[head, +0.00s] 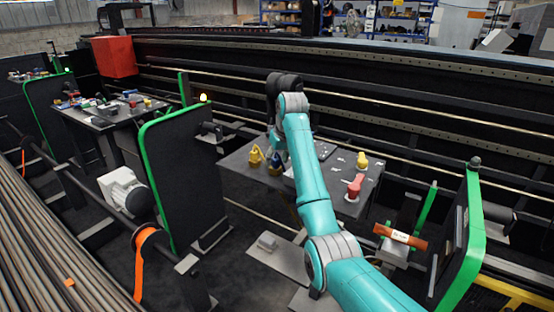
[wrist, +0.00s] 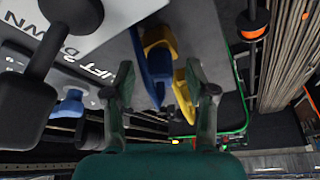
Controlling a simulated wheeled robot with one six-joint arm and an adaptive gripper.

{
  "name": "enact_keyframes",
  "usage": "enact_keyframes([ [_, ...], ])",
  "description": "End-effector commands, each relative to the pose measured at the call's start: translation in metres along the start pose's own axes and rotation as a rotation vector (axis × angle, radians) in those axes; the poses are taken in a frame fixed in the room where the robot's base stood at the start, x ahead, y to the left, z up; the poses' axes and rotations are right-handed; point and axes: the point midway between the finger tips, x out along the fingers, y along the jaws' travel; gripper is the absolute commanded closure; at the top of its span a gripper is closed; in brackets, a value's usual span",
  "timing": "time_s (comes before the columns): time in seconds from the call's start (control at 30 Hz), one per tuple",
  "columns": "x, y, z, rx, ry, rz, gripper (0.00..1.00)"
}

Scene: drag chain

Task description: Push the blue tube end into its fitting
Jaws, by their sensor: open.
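My gripper (wrist: 160,68) is open in the wrist view, with one green finger on each side. A long blue piece (wrist: 158,78) shows beyond and between the fingers, beside two yellow pieces (wrist: 186,96). I cannot tell whether any finger touches them. Which blue part is the tube end is unclear, and I cannot make out the fitting. In the head view, a yellow piece (head: 256,156) and a small blue piece (head: 275,161) are at the table's left edge, beside my arm, which hides the gripper's tips.
The grey table (head: 238,165) also carries a red knob (head: 355,186) and a yellow knob (head: 362,160). A green-edged black panel (head: 180,175) stands left of the table.

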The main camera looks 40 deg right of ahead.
Motion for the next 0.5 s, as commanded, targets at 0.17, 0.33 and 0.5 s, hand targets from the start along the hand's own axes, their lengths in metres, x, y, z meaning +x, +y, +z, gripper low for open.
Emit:
enact_keyframes([
  [0.17,-0.021,0.0,-0.001,0.0,0.005,0.001,0.44],
  [0.33,-0.047,0.0,-0.001,0.0,0.003,0.001,0.44],
  [0.5,-0.066,0.001,-0.001,0.001,0.005,0.001,0.44],
])
